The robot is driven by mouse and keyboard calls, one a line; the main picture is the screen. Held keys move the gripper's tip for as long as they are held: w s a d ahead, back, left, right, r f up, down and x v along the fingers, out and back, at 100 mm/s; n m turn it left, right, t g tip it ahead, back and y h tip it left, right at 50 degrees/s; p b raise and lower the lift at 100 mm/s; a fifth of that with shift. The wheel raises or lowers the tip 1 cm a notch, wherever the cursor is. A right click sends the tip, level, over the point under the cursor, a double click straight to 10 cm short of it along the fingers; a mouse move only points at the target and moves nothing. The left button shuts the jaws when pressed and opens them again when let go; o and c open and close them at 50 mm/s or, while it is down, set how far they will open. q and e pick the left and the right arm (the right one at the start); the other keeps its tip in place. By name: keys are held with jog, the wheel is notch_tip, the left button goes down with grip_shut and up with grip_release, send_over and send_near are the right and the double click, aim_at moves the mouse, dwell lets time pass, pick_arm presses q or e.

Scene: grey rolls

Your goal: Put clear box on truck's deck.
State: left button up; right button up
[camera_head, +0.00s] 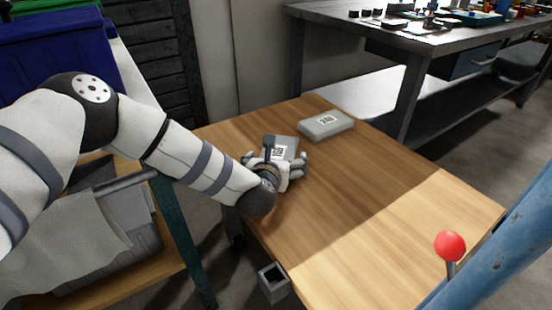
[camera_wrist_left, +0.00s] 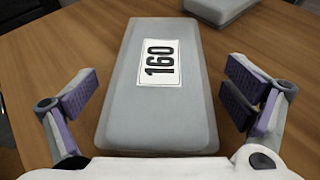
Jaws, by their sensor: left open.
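No clear, see-through box shows in either view. A grey box (camera_wrist_left: 158,118) with a white label reading 160 lies flat on a wooden top (camera_head: 350,195); I cannot tell whether this top is the truck's deck. In the head view the labelled box (camera_head: 284,142) is partly hidden by my left gripper (camera_head: 288,165). In the left wrist view my left gripper (camera_wrist_left: 160,98) is open, with one purple-padded finger on each side of the box. Gaps show between both fingers and the box. My right gripper is not in view.
A second grey labelled box (camera_head: 327,124) lies just beyond, and its edge shows in the left wrist view (camera_wrist_left: 222,8). A red knob (camera_head: 450,245) and blue post (camera_head: 510,250) stand at the front right. A blue bin (camera_head: 55,55) sits at left. The wood's right half is bare.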

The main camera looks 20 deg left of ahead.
pick_arm(q)
jog(key=shift+r, duration=0.1)
jog(key=shift+s+r, duration=0.15)
jog(key=p+v, duration=0.2)
jog(key=v, duration=0.9)
jog(key=shift+s+d+p, duration=0.15)
jog(key=shift+s+p, duration=0.2)
jog(key=shift+p, duration=0.05)
